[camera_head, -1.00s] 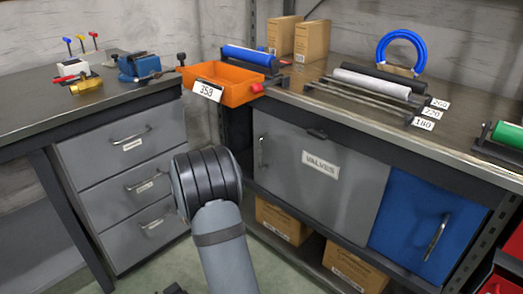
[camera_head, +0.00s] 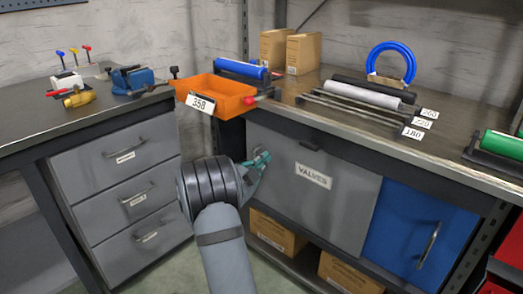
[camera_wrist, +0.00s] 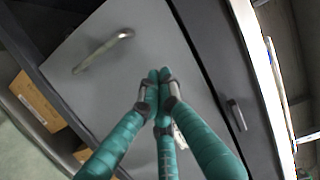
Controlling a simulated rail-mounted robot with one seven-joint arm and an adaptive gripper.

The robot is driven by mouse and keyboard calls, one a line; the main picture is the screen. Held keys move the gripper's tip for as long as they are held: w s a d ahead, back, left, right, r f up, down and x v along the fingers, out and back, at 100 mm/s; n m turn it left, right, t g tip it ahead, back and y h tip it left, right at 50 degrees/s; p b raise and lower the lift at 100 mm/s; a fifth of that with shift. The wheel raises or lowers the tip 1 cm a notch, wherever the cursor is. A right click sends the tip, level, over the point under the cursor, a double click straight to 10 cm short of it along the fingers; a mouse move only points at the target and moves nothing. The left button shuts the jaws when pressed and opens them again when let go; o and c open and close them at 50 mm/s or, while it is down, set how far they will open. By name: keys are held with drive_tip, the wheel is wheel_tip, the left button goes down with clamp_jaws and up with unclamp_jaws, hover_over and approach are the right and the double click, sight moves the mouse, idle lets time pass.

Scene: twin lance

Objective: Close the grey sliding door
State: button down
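The grey sliding door (camera_head: 345,213) carries a "VALVES" label and is set in the dark cabinet frame under the right workbench. Its left edge is near the frame's left post, and its right edge meets the blue door (camera_head: 405,235). My gripper (camera_head: 265,156) is at the door's left part and covers most of the handle there. In the wrist view, the handle (camera_wrist: 103,50) stands above the fingertips, apart from them in the picture. My green fingers (camera_wrist: 158,82) are drawn together with nothing visible between them, over the door face. Whether they touch it I cannot tell. They hide most of the label.
A black latch (camera_head: 310,146) sits on the rail above the grey door; it also shows in the wrist view (camera_wrist: 237,115). Cartons (camera_head: 275,232) lie on the shelf below. Grey drawers (camera_head: 135,198) stand to the left. An orange bin (camera_head: 215,92) sits at the worktop corner.

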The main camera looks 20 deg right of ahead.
sight(276, 148)
drive_tip(key=x, duration=0.5)
drive_tip(key=shift+w+d, duration=0.25)
drive_tip(key=shift+d, duration=0.1)
drive_tip(key=w+a, duration=0.2)
drive_tip(key=w, duration=0.1)
drive_tip(key=shift+a+f, duration=0.1)
drive_tip(key=shift+f, duration=0.3)
drive_tip(key=shift+w+a, duration=0.1)
